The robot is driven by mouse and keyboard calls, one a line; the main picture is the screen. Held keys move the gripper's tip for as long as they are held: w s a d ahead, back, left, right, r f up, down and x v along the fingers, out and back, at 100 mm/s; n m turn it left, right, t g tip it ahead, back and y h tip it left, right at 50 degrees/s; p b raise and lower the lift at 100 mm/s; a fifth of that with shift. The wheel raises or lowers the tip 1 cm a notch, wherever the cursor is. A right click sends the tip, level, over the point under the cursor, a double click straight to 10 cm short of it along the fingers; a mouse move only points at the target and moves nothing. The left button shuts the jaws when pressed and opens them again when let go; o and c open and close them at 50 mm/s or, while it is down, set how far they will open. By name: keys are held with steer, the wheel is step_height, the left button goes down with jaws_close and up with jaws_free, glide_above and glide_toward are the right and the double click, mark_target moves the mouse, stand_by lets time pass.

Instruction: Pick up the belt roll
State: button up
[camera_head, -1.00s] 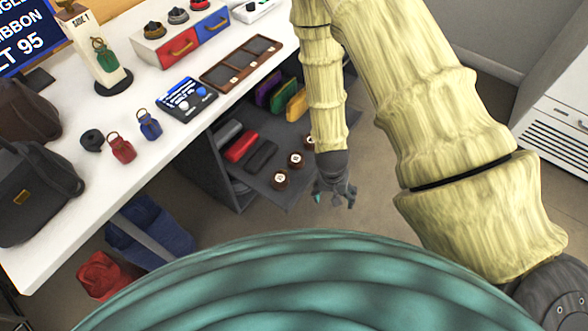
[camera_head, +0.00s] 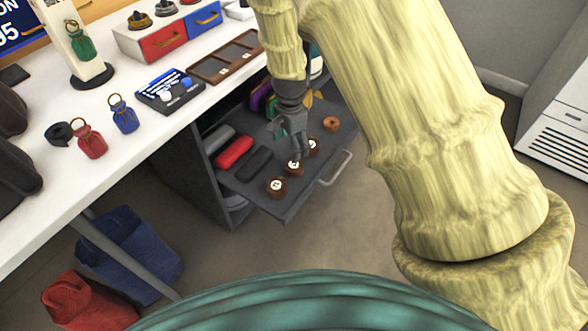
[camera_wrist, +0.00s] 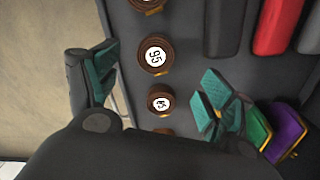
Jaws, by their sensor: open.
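Brown belt rolls with white round labels stand in a row in the open grey drawer (camera_head: 255,192). In the head view they are the nearest roll (camera_head: 277,188), a second roll (camera_head: 293,168), a third roll (camera_head: 312,147), and a farther roll (camera_head: 331,124). My gripper (camera_head: 288,142) is open above the drawer, beside the second and third rolls. In the wrist view a roll marked 95 (camera_wrist: 155,54) and a smaller-looking one, apparently marked 85 (camera_wrist: 161,101), lie between the spread fingers (camera_wrist: 158,82). Two more rolls are cut off or partly hidden there.
A red case (camera_head: 233,153), a black case (camera_head: 254,163) and a grey case (camera_head: 219,138) lie left of the rolls. Purple and green items (camera_wrist: 288,133) stand near my right finger. The white tabletop (camera_head: 105,160) overhangs the drawer's left side.

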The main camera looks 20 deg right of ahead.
glide_above(291, 164)
step_height(291, 164, down, 4)
steer(key=shift+f+b, duration=0.1)
steer(key=shift+b, duration=0.3)
steer(key=shift+d+f+b, duration=0.25)
steer(key=shift+f+b, duration=0.25)
steer(key=shift+f, duration=0.8)
steer(key=shift+d+f+b, duration=0.2)
steer(key=shift+f+b, duration=0.3)
steer(key=shift+f, duration=0.75)
steer(key=shift+s, duration=0.1)
steer(key=c, duration=1.1)
steer(key=shift+r, duration=0.15)
steer(key=shift+c, duration=0.2)
